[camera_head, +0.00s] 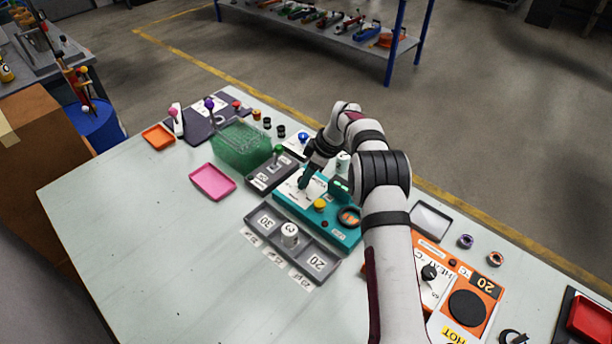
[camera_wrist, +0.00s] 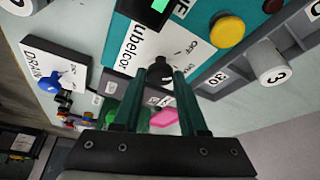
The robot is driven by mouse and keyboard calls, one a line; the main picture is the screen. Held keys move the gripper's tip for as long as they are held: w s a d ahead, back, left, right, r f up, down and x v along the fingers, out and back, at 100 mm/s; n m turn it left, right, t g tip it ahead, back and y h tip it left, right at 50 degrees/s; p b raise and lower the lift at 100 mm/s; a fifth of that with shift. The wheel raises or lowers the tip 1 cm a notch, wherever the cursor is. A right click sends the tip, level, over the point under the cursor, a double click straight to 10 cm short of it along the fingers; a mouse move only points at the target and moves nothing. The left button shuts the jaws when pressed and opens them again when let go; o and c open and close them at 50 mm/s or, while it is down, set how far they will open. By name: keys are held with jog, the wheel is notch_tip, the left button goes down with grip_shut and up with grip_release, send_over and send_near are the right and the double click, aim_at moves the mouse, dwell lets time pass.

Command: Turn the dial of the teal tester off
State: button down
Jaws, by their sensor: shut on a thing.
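The teal tester (camera_head: 345,240) lies on the table with a white face plate, a yellow button (camera_head: 320,205) and a red button. In the wrist view the teal tester (camera_wrist: 262,22) shows its yellow button (camera_wrist: 227,31), a lit green patch and printed labels by the dial. The black dial (camera_wrist: 159,67) is between my fingertips, partly hidden by them; I cannot read its pointer. My gripper (camera_wrist: 172,78) is shut on the dial. In the head view my gripper (camera_head: 304,183) reaches down onto the white plate, and the dial is hidden.
A green rack (camera_head: 240,146) and a pink tray (camera_head: 212,181) are to the left. An orange heater (camera_head: 488,288) is at right. The front-left table is clear.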

jog(key=shift+w+d+f+n+g, duration=0.1)
jog(key=shift+n+g, duration=0.7)
jog(key=shift+n, duration=1.2)
jog(key=shift+c, duration=2.3)
grip_release()
jog(key=r, duration=0.4)
jog(key=shift+d+r, duration=0.25)
jog(key=shift+r, duration=0.15)
jog(key=s+d+r, duration=0.5)
jog(key=d+r, duration=0.1)
jog(key=d, duration=0.4)
jog(key=shift+r, duration=0.15)
